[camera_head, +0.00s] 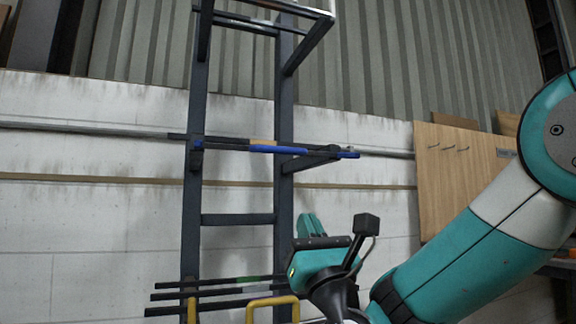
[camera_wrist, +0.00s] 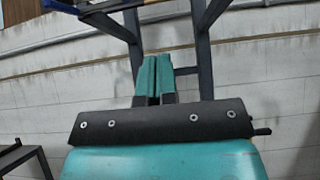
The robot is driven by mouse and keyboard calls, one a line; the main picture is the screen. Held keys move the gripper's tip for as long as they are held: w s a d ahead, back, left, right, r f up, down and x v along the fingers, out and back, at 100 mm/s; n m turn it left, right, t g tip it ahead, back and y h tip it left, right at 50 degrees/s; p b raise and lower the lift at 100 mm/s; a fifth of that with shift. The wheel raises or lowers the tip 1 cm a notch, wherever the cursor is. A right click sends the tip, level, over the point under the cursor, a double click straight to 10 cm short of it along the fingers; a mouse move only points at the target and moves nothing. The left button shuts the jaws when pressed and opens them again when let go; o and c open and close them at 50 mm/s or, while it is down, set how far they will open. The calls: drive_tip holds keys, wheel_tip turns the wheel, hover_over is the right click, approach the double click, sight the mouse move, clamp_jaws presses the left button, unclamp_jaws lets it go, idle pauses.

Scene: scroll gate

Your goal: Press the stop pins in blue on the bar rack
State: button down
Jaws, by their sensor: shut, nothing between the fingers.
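The bar rack (camera_head: 193,210) is a dark upright frame with support arms at several heights. Its middle tier holds dark bars with blue on them: a small blue part at the left upright (camera_head: 198,144), a blue length in the middle (camera_head: 278,149), and a blue end at the right arm's tip (camera_head: 347,154). I cannot tell which blue parts are stop pins. My gripper (camera_head: 306,222) is shut and empty, pointing up, below and apart from the middle tier's right arm. In the wrist view its teal fingers (camera_wrist: 155,57) are together, and a blue piece (camera_wrist: 58,5) shows at the top left.
Dark bars (camera_head: 215,292) lie on the lowest tier, near yellow hooped guards (camera_head: 270,302). More bars lie on the top tier (camera_head: 245,22). A wooden board with hooks (camera_head: 445,185) stands at the right. Open space lies between my gripper and the middle tier.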

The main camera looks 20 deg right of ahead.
sight(280, 150)
drive_tip(key=s+r+p+x, duration=0.2)
drive_tip(key=p+x, duration=1.1)
drive_tip(key=p, duration=0.2)
drive_tip(key=shift+a, duration=0.15)
